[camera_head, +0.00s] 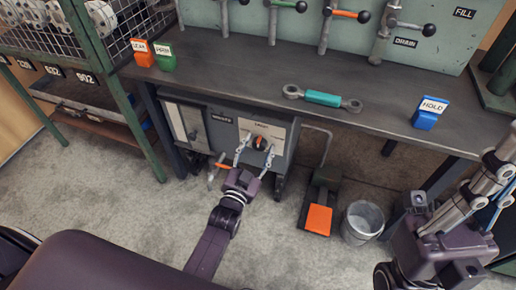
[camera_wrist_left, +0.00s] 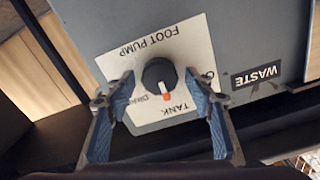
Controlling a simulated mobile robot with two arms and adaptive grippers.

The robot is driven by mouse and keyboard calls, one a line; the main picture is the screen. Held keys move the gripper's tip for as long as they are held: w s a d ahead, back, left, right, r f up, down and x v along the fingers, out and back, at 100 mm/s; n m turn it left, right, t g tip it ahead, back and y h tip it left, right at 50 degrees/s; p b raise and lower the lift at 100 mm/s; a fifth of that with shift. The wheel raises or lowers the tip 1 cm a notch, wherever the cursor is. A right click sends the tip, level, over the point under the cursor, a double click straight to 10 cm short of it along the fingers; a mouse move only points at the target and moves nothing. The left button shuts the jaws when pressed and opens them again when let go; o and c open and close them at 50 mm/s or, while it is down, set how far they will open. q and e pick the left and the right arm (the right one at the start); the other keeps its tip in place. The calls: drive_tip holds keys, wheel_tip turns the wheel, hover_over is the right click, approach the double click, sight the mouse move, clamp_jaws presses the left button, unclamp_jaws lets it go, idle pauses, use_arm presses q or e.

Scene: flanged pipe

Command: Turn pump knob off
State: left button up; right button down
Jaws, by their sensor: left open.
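The pump knob (camera_head: 260,143) is a round dark knob with an orange mark, on a white label plate on the front of the grey cabinet under the bench. In the left wrist view the knob (camera_wrist_left: 159,74) sits on the plate (camera_wrist_left: 190,45), which reads upside down FOOT PUMP and TANK; other lettering is partly hidden. Its orange mark points down in that view, near TANK. My left gripper (camera_head: 254,157) is open, its fingers spread to either side in front of the knob, apparently not touching it. My right gripper (camera_head: 475,195) is at the right edge; its opening is unclear.
The bench (camera_head: 240,75) overhangs the cabinet and carries a teal-handled tool (camera_head: 323,98) and a blue HOLD block (camera_head: 427,117). An orange foot pedal (camera_head: 318,219) and a bucket (camera_head: 363,222) stand on the floor to the right. An orange-handled valve (camera_head: 220,167) is left of my gripper.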

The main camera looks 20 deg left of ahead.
use_arm(q)
drive_tip(key=c, duration=1.2)
drive_tip(key=shift+o, duration=0.2)
